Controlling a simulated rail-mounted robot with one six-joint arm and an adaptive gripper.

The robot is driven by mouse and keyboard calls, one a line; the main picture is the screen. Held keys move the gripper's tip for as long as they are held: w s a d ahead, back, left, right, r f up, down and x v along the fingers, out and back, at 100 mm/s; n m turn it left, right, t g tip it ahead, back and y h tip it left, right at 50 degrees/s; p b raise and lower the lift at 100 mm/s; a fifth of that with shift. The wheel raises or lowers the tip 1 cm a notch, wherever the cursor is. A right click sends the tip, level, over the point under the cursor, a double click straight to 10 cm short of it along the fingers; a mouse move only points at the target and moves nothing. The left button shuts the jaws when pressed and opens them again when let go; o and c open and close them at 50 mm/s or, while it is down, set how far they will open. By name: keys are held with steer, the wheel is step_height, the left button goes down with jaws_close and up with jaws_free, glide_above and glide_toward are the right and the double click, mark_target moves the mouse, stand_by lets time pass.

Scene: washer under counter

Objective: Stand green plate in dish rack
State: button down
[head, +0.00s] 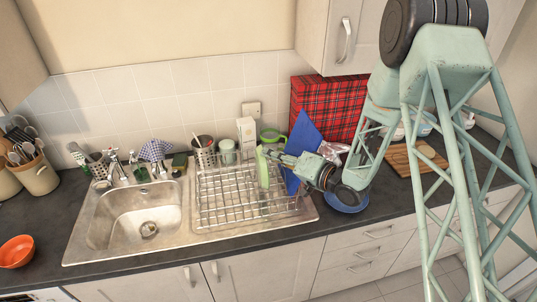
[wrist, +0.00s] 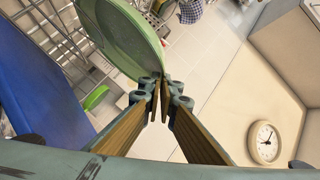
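The green plate (head: 263,168) shows nearly edge-on and upright over the right part of the wire dish rack (head: 222,208). My gripper (head: 273,155) comes in from the right and is shut on the plate's upper rim. In the wrist view the plate (wrist: 122,32) extends away from the closed fingertips (wrist: 160,86), with the rack wires (wrist: 52,35) at upper left. I cannot tell whether the plate's lower edge touches the rack.
A blue board (head: 303,142) stands upright just right of the plate, near my gripper. A blue plate (head: 346,202) lies on the counter below my arm. A green ring-shaped item (head: 271,135) and a cutlery holder (head: 205,152) stand behind the rack. The sink (head: 140,215) is left.

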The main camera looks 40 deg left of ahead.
steer(key=c, duration=2.9)
jaws_free()
steer(key=shift+o, duration=0.2)
step_height(320, 180, up, 9)
steer(key=p, duration=0.3)
